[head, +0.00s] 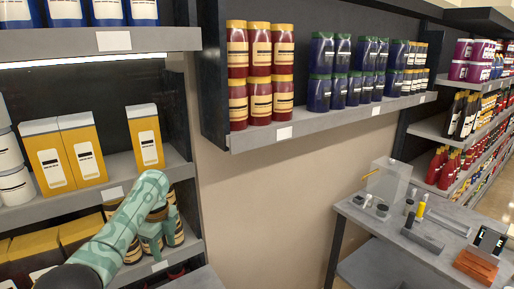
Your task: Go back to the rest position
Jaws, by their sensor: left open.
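My left arm, patterned in light and dark green, comes in from the lower left. My left gripper (156,240) is open and sits in front of the lower left shelf, pointing down. My right gripper is not in view.
Left shelves (168,172) hold yellow boxes (145,137) and white tubs. A wall shelf (280,131) carries red and blue jars. Open space lies between shelves and table.

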